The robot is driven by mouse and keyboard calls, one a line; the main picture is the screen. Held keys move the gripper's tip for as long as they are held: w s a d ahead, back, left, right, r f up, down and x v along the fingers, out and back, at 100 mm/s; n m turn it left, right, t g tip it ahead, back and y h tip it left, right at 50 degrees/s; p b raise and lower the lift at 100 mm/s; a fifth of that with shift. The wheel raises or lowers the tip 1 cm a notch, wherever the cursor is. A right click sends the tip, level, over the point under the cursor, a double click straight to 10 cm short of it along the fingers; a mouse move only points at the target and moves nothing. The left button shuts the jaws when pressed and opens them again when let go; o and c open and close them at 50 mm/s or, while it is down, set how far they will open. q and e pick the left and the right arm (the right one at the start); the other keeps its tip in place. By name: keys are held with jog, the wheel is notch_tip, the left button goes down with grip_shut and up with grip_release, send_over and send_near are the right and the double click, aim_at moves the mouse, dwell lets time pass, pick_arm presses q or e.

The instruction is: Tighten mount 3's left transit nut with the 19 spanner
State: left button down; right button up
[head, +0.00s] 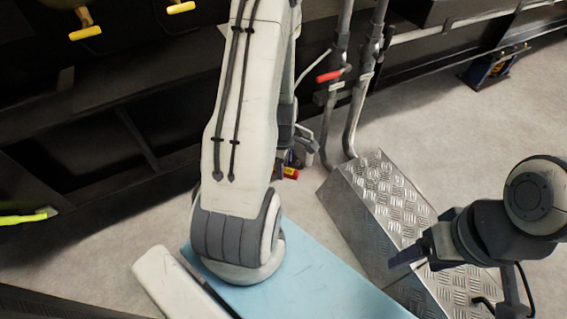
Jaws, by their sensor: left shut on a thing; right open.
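My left arm reaches from the front up the middle of the head view, and its pale forearm covers much of the scene behind. Only dark grey parts of my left gripper (302,138) show past the forearm's right side. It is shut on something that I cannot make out. My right gripper (408,257) is open at the lower right, in front of the tread-plate step. A blue mount (495,68) with yellow marks stands on the floor at the far upper right. I cannot tell which mount is number 3. No nut or spanner can be made out.
A metal tread-plate step (375,200) stands right of centre. Grey pipes (340,90) with a red-handled valve (330,76) rise behind it. A light blue flat surface (320,285) lies at the front. A small red and yellow object (291,173) is beside my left arm. Floor is clear at right.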

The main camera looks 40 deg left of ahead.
pick_arm(q)
jog(key=shift+s+d+f, duration=0.1)
jog(key=shift+s+d, duration=0.05)
jog(key=shift+s, duration=0.1)
jog(key=s+m+b, duration=0.1)
jog(key=s+d+b, duration=0.1)
jog(key=s, duration=0.1)
jog(key=shift+m, duration=0.4)
pick_arm(e)
notch_tip(320, 180, down, 2)
jog(key=shift+f, duration=0.25)
